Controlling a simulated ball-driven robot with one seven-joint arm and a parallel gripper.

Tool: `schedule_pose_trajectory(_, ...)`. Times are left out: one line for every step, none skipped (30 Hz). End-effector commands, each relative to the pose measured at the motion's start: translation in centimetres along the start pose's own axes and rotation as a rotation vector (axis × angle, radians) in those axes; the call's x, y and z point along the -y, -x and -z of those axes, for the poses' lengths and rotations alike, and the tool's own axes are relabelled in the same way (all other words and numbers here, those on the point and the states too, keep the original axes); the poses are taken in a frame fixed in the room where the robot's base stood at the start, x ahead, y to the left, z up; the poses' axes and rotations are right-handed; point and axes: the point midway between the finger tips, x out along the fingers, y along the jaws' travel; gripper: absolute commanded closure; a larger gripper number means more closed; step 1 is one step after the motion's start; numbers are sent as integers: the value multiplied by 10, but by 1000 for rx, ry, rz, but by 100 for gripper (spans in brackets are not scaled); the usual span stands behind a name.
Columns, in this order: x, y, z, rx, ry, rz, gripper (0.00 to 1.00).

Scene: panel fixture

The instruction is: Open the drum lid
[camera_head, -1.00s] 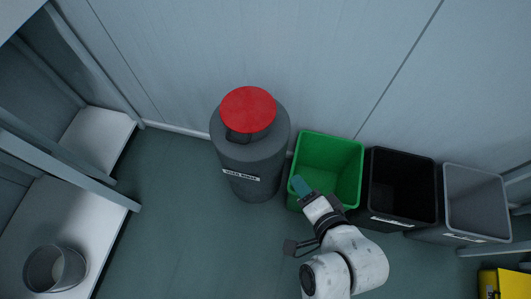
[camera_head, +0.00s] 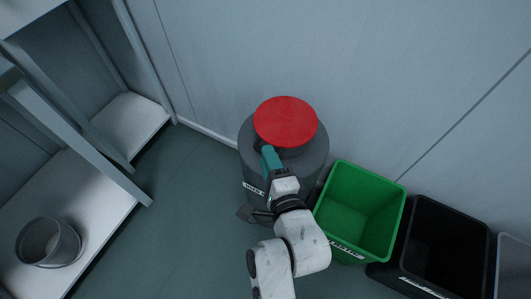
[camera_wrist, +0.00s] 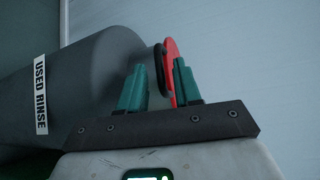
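The dark grey drum (camera_head: 312,168) stands on the floor against the wall. Its round red lid (camera_head: 286,120) lies flat on top and looks shut. The lid shows edge-on in the wrist view (camera_wrist: 172,58), with a black handle (camera_wrist: 159,66) beside it. My gripper (camera_head: 267,152) is at the drum's front side, near the lid's lower-left edge. In the wrist view, its teal fingers (camera_wrist: 160,76) are apart, with the handle and lid edge showing in the gap just ahead of them. Contact cannot be told. My gripper hides part of the handle in the head view.
A green bin (camera_head: 352,222) and a black bin (camera_head: 425,275) stand right of the drum, with a grey bin (camera_head: 513,270) at the right edge. A shelf unit (camera_head: 75,210) with a grey bucket (camera_head: 47,243) stands at left. Floor between shelf and drum is clear.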

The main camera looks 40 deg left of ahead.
Motion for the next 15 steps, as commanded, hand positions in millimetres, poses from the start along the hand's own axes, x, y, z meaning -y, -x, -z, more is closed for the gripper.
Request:
schedule_pose_trajectory(-1, -8, 0, 1, 2, 1, 67)
schedule_pose_trajectory(-2, -12, 0, 1, 2, 1, 67)
schedule_pose_trajectory(-1, -16, 0, 0, 2, 1, 67)
schedule_pose_trajectory(-1, -19, 0, 0, 2, 1, 67)
schedule_pose_trajectory(-1, -21, 0, 0, 2, 0, 67)
schedule_pose_trajectory(-1, -24, 0, 1, 1, 0, 67)
schedule_pose_trajectory(-1, -25, 0, 0, 1, 0, 67)
schedule_pose_trajectory(0, -26, 0, 0, 1, 0, 67)
schedule_pose_trajectory(0, -27, 0, 0, 1, 0, 67)
schedule_pose_trajectory(0, -28, 0, 0, 1, 0, 67)
schedule_pose_trajectory(0, -28, 0, 0, 1, 0, 67)
schedule_pose_trajectory(0, -28, 0, 0, 1, 0, 67)
schedule_pose_trajectory(0, -28, 0, 0, 1, 0, 67)
schedule_pose_trajectory(0, -28, 0, -1, 1, -1, 67)
schedule_pose_trajectory(0, -28, 0, -1, 1, 0, 67)
